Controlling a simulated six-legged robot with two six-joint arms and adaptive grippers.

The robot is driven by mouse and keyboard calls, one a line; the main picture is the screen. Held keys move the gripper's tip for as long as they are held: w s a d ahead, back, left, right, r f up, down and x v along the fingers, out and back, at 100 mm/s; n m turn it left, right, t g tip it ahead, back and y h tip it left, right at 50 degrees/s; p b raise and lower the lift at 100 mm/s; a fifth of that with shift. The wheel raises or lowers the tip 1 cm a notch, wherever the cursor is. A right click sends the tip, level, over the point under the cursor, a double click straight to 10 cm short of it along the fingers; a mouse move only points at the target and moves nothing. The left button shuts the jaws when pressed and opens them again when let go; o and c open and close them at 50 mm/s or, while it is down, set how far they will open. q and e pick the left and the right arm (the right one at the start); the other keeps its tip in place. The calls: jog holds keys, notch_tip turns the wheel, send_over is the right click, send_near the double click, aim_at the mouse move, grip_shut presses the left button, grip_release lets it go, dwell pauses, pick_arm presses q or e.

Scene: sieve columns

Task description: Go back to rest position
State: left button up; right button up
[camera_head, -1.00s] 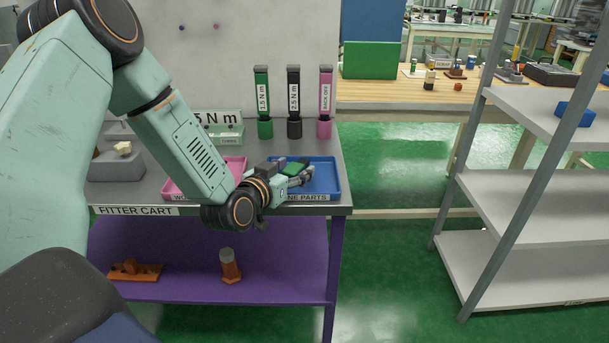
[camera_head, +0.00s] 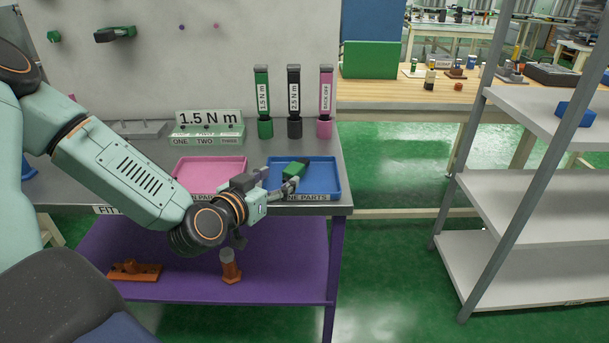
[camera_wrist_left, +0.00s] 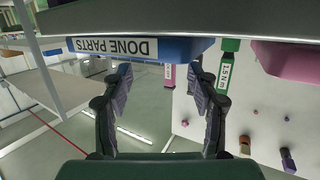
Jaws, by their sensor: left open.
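My left gripper (camera_head: 282,179) is at the front edge of the cart, by the left front corner of the blue DONE PARTS tray (camera_head: 337,178). Its fingers are apart with nothing between them, as the left wrist view (camera_wrist_left: 158,80) also shows. A green part with a dark piece (camera_head: 295,169) lies in the blue tray, close to the fingertips; contact cannot be told. The tray's label side (camera_wrist_left: 185,48) appears upside down in the left wrist view. My right gripper is not in view.
A pink tray (camera_head: 208,174) sits left of the blue one, partly behind my arm. Three upright tools, green (camera_head: 263,100), black (camera_head: 293,100) and pink (camera_head: 325,100), stand behind. A purple lower shelf (camera_head: 190,285) holds brown parts. A grey rack (camera_head: 520,200) stands right; green floor between is clear.

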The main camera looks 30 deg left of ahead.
pick_arm(q)
jog(key=shift+s, duration=0.25)
jog(key=shift+d, duration=0.1)
dwell(0.5)
